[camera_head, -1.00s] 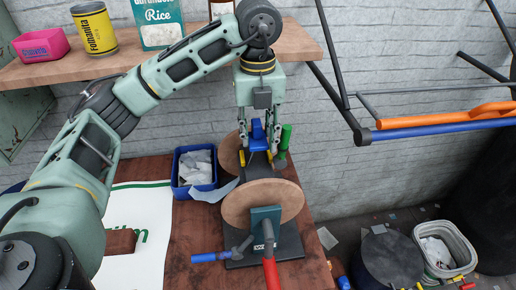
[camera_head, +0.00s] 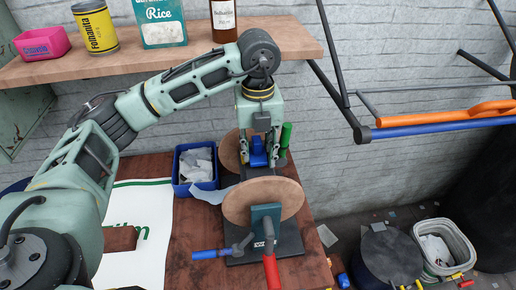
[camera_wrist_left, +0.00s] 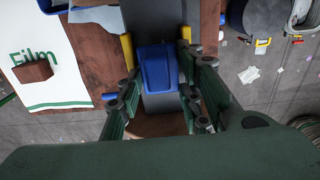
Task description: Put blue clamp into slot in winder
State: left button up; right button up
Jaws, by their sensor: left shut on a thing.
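The winder (camera_head: 265,203) stands on the brown table, with two round wooden discs, a dark base, a blue handle and a red handle. My left gripper (camera_head: 262,158) points down between the discs. It is shut on the blue clamp (camera_head: 258,146), which sits low between its fingers. In the left wrist view the blue clamp (camera_wrist_left: 158,68) lies between the two fingers, over the winder's dark grey strip, with yellow parts at either side. The slot is hidden beneath the clamp and fingers, and I cannot tell how far the clamp is in. My right gripper is out of view.
A blue bin (camera_head: 184,188) with crumpled scraps stands left of the winder. A white printed sheet (camera_head: 140,225) lies further left with a brown block on it. A shelf (camera_head: 150,62) holds several goods above. A green upright handle (camera_head: 285,136) stands close right of the gripper.

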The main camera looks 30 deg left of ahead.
aim_at(258, 156)
pick_arm(q)
jog(key=shift+f, duration=0.2)
jog(key=o, duration=0.8)
jog(key=shift+r, duration=0.1)
jog(key=shift+r, duration=0.2)
notch_tip(258, 156, up, 13)
jog(key=shift+f, duration=0.1)
